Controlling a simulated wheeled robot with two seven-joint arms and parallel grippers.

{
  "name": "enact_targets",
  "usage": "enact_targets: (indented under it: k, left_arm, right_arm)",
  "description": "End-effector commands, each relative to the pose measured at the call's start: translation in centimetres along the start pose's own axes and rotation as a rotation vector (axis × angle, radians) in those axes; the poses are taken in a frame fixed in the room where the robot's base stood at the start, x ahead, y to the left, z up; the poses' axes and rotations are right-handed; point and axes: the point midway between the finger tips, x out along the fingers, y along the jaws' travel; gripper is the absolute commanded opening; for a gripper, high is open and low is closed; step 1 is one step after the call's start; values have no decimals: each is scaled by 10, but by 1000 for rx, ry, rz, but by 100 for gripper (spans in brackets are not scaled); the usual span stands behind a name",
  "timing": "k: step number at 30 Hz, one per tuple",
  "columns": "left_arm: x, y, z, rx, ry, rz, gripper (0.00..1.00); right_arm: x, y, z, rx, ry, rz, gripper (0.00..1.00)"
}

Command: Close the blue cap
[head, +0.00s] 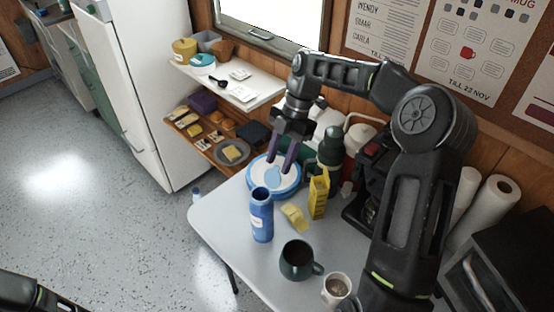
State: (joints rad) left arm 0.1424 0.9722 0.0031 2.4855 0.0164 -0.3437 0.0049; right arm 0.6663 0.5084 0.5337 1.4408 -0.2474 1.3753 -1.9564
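A round white tub or lid with a blue rim (291,189) sits near the table's back left edge. A light blue teardrop-shaped piece (273,176) shows on its white top; I cannot tell whether it is raised or flat. A tall blue cylinder (262,222) with a white label stands upright in front of it, its top dark and apparently open. My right gripper (281,170) points down over the round white top, its two purple-grey fingers apart with nothing visible between them. I cannot tell if the fingertips touch it. My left gripper is out of view; part of my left arm shows lower left.
A dark green mug (297,261) and a white cup (336,289) stand nearer. A green flask (331,149) stands behind. The table's (225,211) left part is clear.

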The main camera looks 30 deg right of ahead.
Motion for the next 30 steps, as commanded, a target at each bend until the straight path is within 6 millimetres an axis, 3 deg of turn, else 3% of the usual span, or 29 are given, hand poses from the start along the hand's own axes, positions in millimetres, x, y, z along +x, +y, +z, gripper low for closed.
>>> enact_targets:
  k: [14,30]
  left_arm:
    - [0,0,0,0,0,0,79]
    - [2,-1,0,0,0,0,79]
  right_arm:
    - [0,0,0,0,0,0,0]
    - [0,0,-2,-1,-12,0,0]
